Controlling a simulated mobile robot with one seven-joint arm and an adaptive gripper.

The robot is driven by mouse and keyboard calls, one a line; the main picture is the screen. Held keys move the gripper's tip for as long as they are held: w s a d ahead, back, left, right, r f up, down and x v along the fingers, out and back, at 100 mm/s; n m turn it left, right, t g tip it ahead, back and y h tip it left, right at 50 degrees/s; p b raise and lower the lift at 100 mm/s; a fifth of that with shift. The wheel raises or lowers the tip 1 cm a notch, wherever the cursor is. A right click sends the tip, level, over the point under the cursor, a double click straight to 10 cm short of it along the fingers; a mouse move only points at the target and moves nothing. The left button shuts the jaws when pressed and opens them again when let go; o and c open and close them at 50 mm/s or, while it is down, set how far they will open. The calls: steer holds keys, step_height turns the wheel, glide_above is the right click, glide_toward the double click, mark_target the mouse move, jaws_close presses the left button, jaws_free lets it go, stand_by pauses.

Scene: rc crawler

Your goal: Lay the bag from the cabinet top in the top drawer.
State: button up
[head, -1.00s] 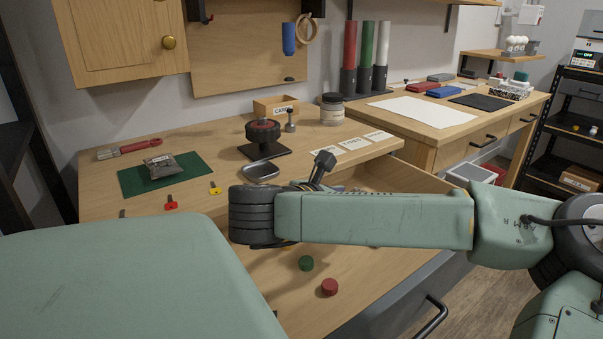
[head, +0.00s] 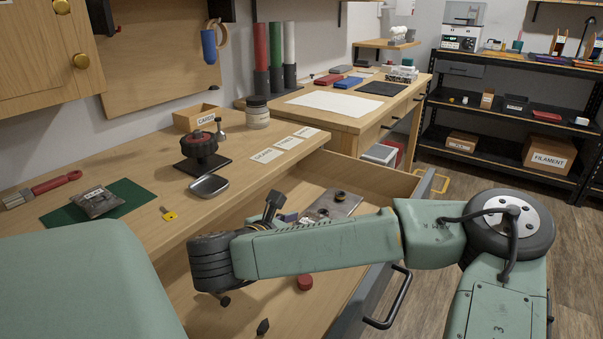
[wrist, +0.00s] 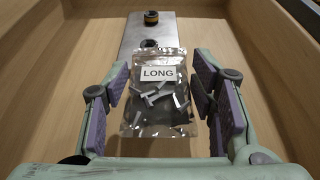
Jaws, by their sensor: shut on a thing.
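A clear bag labelled LONG (wrist: 160,95), with small metal pieces inside, is between the purple pads of my gripper (wrist: 160,90) in the wrist view. The gripper is shut on it. The bag is over the open top drawer, whose wooden floor (wrist: 70,70) shows around it; I cannot tell whether it touches the floor. In the head view the drawer (head: 375,178) is pulled out and my arm covers part of it.
In the drawer a metal plate (head: 333,206) with dark round parts lies beyond the bag. A red cap (head: 305,282) lies nearer. On the cabinet top (head: 165,150), another grey bag (head: 97,201) lies on a green mat (head: 125,205), near a metal dish (head: 209,186) and label cards.

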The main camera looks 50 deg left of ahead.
step_height(320, 180, down, 3)
steer(key=shift+f, duration=0.2)
steer(key=o, duration=1.1)
steer(key=shift+o, duration=0.2)
steer(key=shift+s+r, duration=0.1)
steer(key=shift+s, duration=0.05)
steer(key=v, duration=0.9)
steer(key=shift+s+r, duration=0.2)
steer(key=shift+r, duration=0.25)
steer(key=shift+p+v, duration=0.9)
steer(key=shift+p, duration=0.2)
steer(key=shift+s+d+f, duration=0.15)
steer(key=shift+s+f, duration=0.05)
steer(key=shift+f, duration=0.05)
steer(key=shift+f, duration=0.1)
